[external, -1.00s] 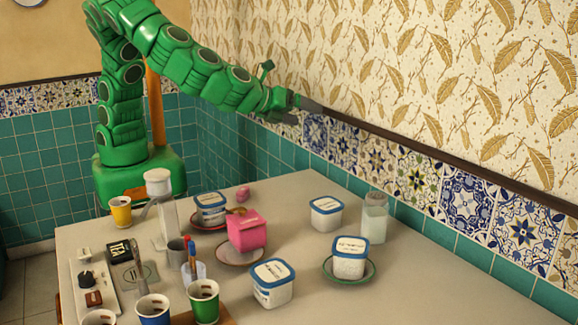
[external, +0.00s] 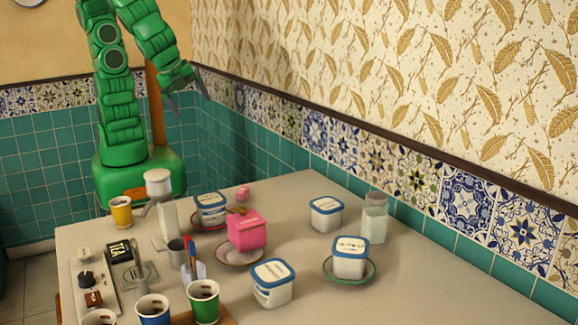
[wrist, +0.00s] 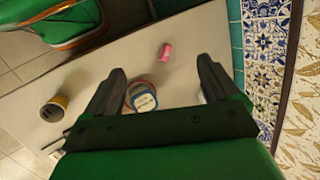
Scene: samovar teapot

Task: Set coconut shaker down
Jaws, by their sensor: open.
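My gripper (external: 188,97) is open and empty, high above the far left end of the table in the external view. In the wrist view its two fingers (wrist: 160,68) stand wide apart with nothing held between them. A pale, translucent container (external: 373,226) stands upright at the table's right edge near the wall, and a greyish top (external: 376,199) shows just behind or above it. This is probably the coconut shaker, but its label cannot be read. It is well to the right of my gripper and apart from it.
Blue-lidded tubs (external: 326,212) stand around a pink box (external: 247,231), some on saucers. A small pink object (wrist: 165,53) lies at the far edge. Cups (external: 203,301) crowd the front left. A yellow cup (external: 120,211) stands at the back left. The front right table is clear.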

